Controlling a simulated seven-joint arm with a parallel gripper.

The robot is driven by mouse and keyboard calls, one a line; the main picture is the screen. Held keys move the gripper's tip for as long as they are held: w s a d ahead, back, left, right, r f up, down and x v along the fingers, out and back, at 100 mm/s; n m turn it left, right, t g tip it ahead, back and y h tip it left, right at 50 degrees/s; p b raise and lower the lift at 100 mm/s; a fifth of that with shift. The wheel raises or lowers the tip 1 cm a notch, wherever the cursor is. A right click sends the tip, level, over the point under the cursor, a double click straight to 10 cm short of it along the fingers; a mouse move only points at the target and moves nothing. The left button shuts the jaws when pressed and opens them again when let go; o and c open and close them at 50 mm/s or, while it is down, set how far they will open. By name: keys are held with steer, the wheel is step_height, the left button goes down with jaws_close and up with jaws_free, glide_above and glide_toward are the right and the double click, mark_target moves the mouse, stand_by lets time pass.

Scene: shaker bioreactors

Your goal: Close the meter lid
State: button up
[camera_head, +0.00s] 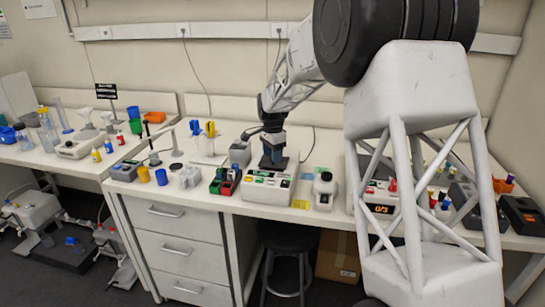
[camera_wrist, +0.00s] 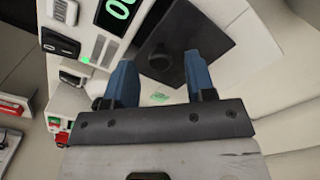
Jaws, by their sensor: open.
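The meter (camera_head: 268,190) is a white box on the bench with small green-marked controls on its front. In the wrist view the meter (camera_wrist: 98,48) shows a green lit display and several switches at the upper left. A dark square panel with a round dark feature (camera_wrist: 175,50) lies beyond my fingers; it looks like the lid or lid area, and I cannot tell its angle. My gripper (camera_head: 273,157) is over the meter's back part, hiding some of it. Its two blue fingers (camera_wrist: 160,63) are apart with nothing between them.
A red and green holder (camera_head: 224,182) stands left of the meter, and a small white device (camera_head: 325,190) stands to its right. A grey box (camera_head: 240,153) is behind at the left. Other instruments crowd the bench; a narrow bare strip runs along its front edge.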

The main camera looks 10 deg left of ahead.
steer(key=shift+f, duration=0.6)
jaws_close()
